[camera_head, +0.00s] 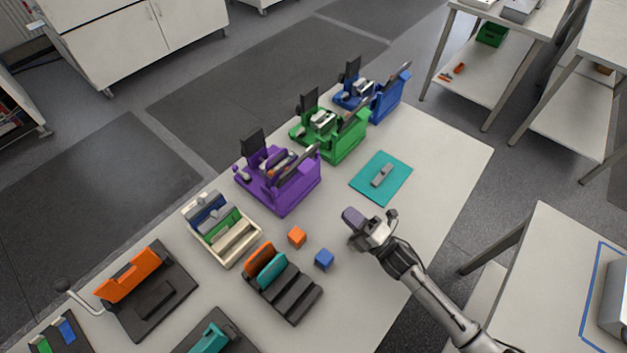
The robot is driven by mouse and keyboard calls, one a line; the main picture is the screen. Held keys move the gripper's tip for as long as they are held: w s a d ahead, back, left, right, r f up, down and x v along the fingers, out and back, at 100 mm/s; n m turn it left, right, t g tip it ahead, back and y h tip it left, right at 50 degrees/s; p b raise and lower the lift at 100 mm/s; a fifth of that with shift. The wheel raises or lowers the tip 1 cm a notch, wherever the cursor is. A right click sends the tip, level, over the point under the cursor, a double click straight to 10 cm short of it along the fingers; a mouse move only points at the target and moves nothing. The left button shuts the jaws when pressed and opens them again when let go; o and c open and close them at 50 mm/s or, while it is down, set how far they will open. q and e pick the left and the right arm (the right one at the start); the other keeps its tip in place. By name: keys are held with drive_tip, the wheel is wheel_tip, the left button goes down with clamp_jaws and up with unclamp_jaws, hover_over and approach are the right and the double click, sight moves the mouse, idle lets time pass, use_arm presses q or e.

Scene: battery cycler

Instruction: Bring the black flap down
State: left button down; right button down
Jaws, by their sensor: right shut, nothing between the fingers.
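Three battery cycler units stand in a diagonal row: purple (294,191), green (347,143) and blue (390,103). A black flap stands upright at the back of each one: on the purple unit (253,142), the green unit (309,101) and the blue unit (352,69). Grey pieces lie in the units, too small to make out clearly. My right gripper (352,229) is shut and empty above the table, in front of the purple unit and apart from every flap. My left gripper is out of view.
A teal mat (366,191) with a small grey piece lies right of the purple unit. An orange cube (297,237), a blue cube (324,259), a cream tray (231,260) and a black slotted rack (297,309) are nearer. A lever fixture (168,298) stands at left.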

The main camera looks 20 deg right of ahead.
sight(307, 174)
drive_tip(key=b+x, duration=0.1)
drive_tip(key=x, duration=1.1)
drive_tip(key=shift+w+a, duration=0.25)
drive_tip(key=shift+w, duration=0.05)
drive_tip(key=shift+r, duration=0.1)
